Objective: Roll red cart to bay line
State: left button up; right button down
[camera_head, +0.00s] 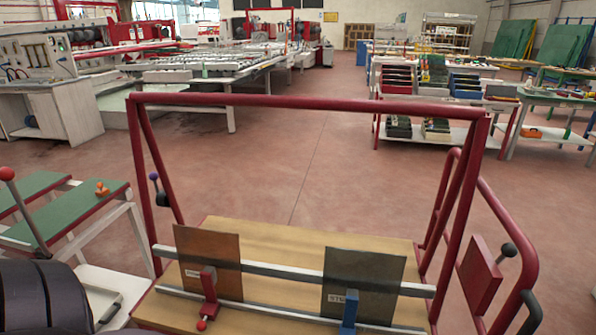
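The red cart (310,102) fills the front of the head view. It has a tall red tube frame and a wooden deck (290,238). A brown panel (212,258) and a dark grey panel (365,283) with a partly readable label stand on it by pale rails. A red clamp (208,284) is at the brown panel and a blue clamp (349,314) at the grey one. Neither of my grippers is in view. No marked bay line can be made out; a thin dark seam (308,167) runs along the floor beyond the cart.
Open reddish floor (330,165) lies beyond the cart. A roller table (205,68) stands at the back left. A rack bench (440,100) stands at the back right. Green-topped tables (75,213) are close on the left. A red side frame with black handles (507,249) is at the right.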

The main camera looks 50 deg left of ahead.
aim_at(271, 307)
jog(key=k+l+u, duration=0.1)
jog(key=u, duration=1.6)
jog(key=k+j, duration=0.05)
jog(key=j, duration=0.05)
